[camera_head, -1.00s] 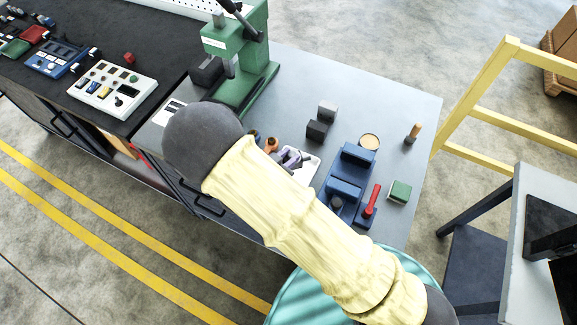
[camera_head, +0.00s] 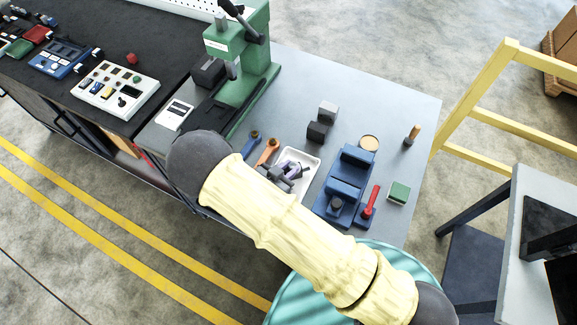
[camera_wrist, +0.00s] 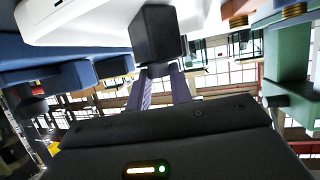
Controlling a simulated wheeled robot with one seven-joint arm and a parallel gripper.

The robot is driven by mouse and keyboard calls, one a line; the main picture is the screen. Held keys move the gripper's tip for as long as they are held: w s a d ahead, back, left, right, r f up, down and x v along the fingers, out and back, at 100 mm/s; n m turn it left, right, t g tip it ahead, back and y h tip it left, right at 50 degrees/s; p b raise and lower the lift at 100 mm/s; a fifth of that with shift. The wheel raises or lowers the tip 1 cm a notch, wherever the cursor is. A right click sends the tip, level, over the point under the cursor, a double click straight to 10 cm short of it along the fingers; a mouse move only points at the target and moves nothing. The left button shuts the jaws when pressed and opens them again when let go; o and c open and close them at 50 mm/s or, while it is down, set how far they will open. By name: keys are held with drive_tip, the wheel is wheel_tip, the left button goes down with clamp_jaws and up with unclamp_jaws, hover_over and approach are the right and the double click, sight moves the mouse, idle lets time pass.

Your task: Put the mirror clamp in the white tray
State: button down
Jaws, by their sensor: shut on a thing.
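The white tray (camera_head: 312,166) lies on the grey bench, partly hidden by my arm and gripper. It also shows large at the top left of the wrist view (camera_wrist: 75,22). My gripper (camera_head: 287,174) is over the tray's area. In the wrist view my gripper (camera_wrist: 160,74) is shut on a dark block-like piece (camera_wrist: 158,34), which I take for the mirror clamp. The clamp is small and partly covered in the head view. I cannot tell whether it touches the tray.
Orange (camera_head: 267,151) and blue (camera_head: 252,143) tools lie left of the tray. A blue vise-like fixture (camera_head: 345,185) stands close on its right. Dark and grey blocks (camera_head: 318,130) sit behind. A green press (camera_head: 240,60) stands back left.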

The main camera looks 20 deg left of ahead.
drive_tip(key=shift+f, duration=0.15)
drive_tip(key=c, duration=1.3)
unclamp_jaws()
drive_tip(key=shift+o, duration=0.2)
drive_tip(key=shift+r, duration=0.25)
drive_tip(key=shift+s+a, duration=0.15)
drive_tip(key=shift+s, duration=0.15)
drive_tip(key=b+v, duration=0.3)
drive_tip(key=v, duration=0.8)
drive_tip(key=shift+s, duration=0.2)
